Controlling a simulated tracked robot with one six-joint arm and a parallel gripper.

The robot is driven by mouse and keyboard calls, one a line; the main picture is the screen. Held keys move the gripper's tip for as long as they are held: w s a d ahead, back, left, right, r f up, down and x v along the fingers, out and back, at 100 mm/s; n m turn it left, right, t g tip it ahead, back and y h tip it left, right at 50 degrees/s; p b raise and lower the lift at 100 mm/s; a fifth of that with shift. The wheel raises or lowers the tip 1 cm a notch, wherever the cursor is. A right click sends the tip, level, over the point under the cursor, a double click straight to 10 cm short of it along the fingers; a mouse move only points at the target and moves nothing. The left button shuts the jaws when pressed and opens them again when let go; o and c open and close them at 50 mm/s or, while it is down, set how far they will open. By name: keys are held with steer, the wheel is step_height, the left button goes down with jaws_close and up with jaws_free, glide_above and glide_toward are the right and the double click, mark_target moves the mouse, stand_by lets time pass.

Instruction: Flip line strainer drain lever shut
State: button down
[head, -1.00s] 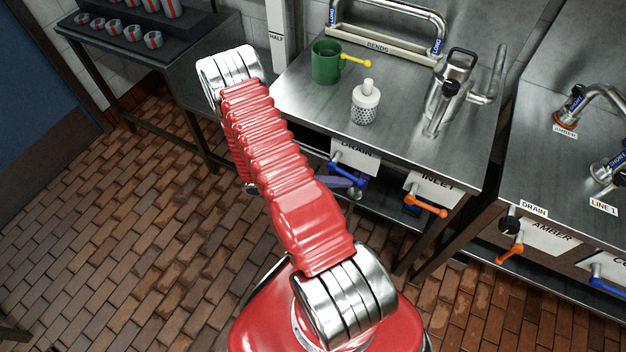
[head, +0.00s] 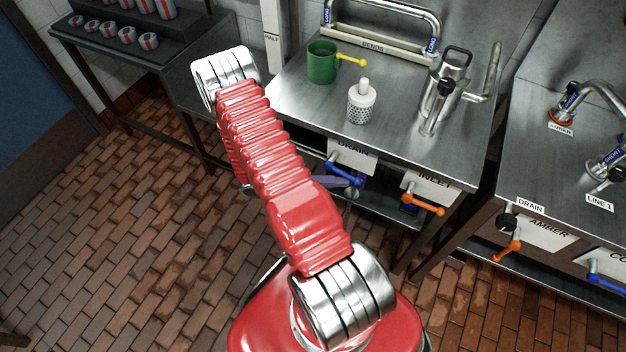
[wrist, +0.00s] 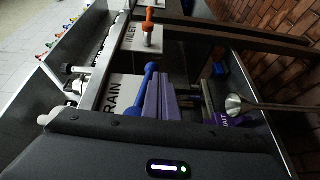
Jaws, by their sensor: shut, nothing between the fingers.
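The blue drain lever (head: 345,175) is on the front of the middle steel bench, below a white DRAIN label (head: 353,150). It slants down to the right in the head view. In the wrist view the blue lever (wrist: 146,88) lies just left of my gripper's purple fingers (wrist: 166,92), its round knob near their tips. My gripper (head: 336,181) shows in the head view as a purple bar by the lever, partly behind my red arm. The fingers are shut and empty. I cannot tell whether they touch the lever.
An orange INLET lever (head: 424,205) sits to the right on the same bench front. A metal cup-shaped piece (wrist: 235,104) is right of the fingers. A green mug (head: 322,62) and white perforated strainer (head: 362,103) stand on the bench top. Open brick floor lies left.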

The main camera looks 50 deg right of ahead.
steer(key=shift+f, duration=0.1)
steer(key=w+a+f, duration=0.6)
steer(key=w+a, duration=0.1)
steer(key=w, duration=0.1)
steer(key=shift+a, duration=0.2)
steer(key=shift+s, duration=0.1)
stand_by(0.7)
